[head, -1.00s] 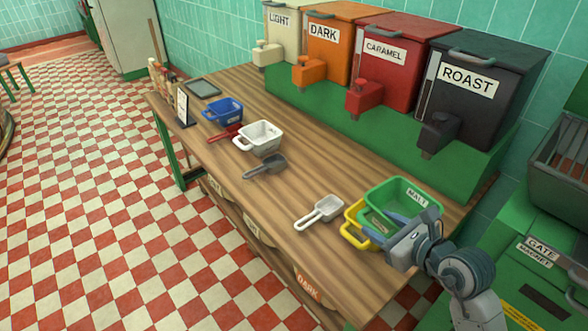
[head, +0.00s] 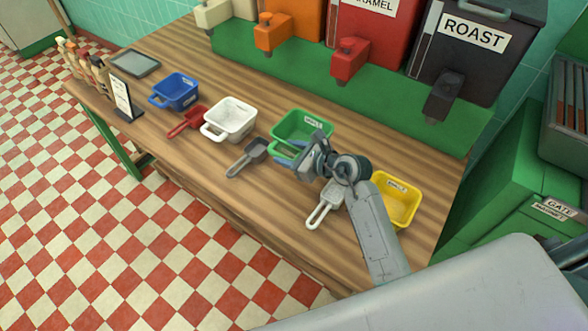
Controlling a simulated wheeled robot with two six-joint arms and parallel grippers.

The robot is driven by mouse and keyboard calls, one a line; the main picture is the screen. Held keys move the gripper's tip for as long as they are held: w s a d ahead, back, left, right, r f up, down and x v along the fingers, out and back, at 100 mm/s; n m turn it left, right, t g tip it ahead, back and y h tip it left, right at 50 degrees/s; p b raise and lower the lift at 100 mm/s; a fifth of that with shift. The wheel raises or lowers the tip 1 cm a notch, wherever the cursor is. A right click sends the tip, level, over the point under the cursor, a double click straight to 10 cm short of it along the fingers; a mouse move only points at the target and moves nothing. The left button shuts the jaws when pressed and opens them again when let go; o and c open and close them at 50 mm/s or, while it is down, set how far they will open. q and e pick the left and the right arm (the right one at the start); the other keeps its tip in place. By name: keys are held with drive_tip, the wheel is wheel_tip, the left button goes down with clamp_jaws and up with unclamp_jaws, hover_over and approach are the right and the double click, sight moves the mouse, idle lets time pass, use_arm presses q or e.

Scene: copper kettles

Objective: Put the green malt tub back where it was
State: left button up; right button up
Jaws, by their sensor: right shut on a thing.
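The green malt tub (head: 318,127) is upright at the middle of the wooden table, between the white tub and the yellow tub. Its label faces up on the far rim. My right gripper (head: 288,156) is shut on the near side of the green tub, at its handle, and partly hides it. I cannot tell whether the tub's base touches the table or is slightly above it. My left gripper is not in view.
A white tub (head: 230,118) and a blue tub (head: 177,91) stand to the left, a yellow tub (head: 398,200) to the right. A dark scoop (head: 247,157), red scoop (head: 186,122) and white-handled scoop (head: 325,203) lie nearby. Dispensers, including the roast bin (head: 470,50), line the back.

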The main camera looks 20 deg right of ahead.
wheel_tip(320, 180, down, 6)
drive_tip(key=b, duration=0.4)
drive_tip(key=shift+w+f+b, duration=0.1)
drive_tip(key=shift+f+b, duration=0.1)
drive_tip(key=shift+b, duration=0.15)
wheel_tip(320, 180, down, 3)
drive_tip(key=shift+r+b, duration=0.2)
drive_tip(key=shift+b, duration=1)
drive_tip(key=shift+r, duration=0.1)
drive_tip(key=shift+f, duration=0.2)
drive_tip(key=o, duration=1.3)
drive_tip(key=shift+o, duration=0.6)
drive_tip(key=shift+r, duration=0.15)
